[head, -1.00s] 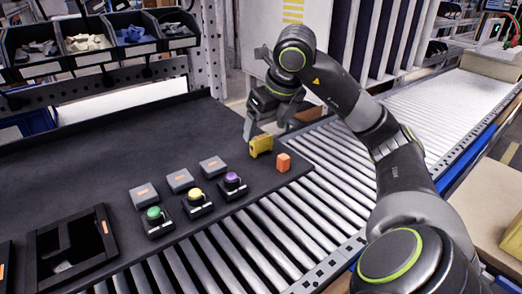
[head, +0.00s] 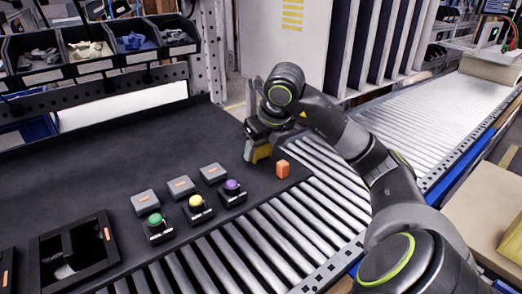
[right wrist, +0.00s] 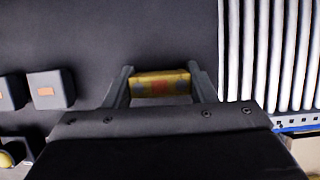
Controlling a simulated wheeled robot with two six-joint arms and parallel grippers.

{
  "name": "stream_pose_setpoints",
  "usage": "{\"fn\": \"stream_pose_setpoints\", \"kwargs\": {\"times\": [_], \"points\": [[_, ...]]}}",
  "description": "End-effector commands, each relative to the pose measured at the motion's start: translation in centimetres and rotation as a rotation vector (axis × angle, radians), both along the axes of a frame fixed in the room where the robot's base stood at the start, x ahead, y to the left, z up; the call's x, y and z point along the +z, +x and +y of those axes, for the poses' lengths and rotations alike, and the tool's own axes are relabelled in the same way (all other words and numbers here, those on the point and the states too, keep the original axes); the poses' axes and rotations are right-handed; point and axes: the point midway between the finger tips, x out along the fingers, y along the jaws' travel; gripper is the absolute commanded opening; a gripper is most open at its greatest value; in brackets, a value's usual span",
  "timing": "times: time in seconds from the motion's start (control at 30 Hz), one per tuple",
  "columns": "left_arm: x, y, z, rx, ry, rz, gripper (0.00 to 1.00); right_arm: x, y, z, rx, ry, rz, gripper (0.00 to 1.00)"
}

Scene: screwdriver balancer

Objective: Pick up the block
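A yellow block (head: 262,154) with red and blue marks is at the far right end of the dark worktop, partly hidden by my right gripper (head: 258,145). In the right wrist view the yellow block (right wrist: 160,84) fills the gap between the two fingers of that gripper (right wrist: 160,80), its ends against them. The gripper looks shut on it. I cannot tell whether the block is clear of the surface. My left gripper is not in view.
Green (head: 155,220), yellow (head: 195,202) and purple (head: 232,185) buttons stand nearer, with three grey boxes (head: 180,187) behind them. A black frame (head: 72,250) is at lower left. A roller conveyor (head: 300,215) runs along the right. The worktop (head: 110,165) behind is clear.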

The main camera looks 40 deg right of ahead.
Motion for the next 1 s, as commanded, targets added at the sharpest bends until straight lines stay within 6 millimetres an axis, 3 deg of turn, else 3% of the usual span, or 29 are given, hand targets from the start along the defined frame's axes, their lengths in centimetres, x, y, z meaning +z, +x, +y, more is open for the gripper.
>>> {"fn": "stream_pose_setpoints", "kwargs": {"times": [0.03, 0.2, 0.57, 0.77, 1.0], "points": [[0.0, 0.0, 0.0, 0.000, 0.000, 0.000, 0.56, 0.0, 0.0, 0.0, 0.000, 0.000, 0.000, 0.42], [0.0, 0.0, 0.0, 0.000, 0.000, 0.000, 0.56, 0.0, 0.0, 0.0, 0.000, 0.000, 0.000, 0.23], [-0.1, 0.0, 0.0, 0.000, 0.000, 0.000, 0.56, 0.6, 0.0, 0.0, 0.000, -0.001, -0.002, 0.23], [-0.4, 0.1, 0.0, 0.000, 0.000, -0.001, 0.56, 2.8, 0.0, 0.0, -0.001, -0.001, -0.004, 0.23], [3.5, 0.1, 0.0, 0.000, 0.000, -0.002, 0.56, 7.2, 0.0, 0.0, 0.000, -0.001, 0.000, 0.23]]}}
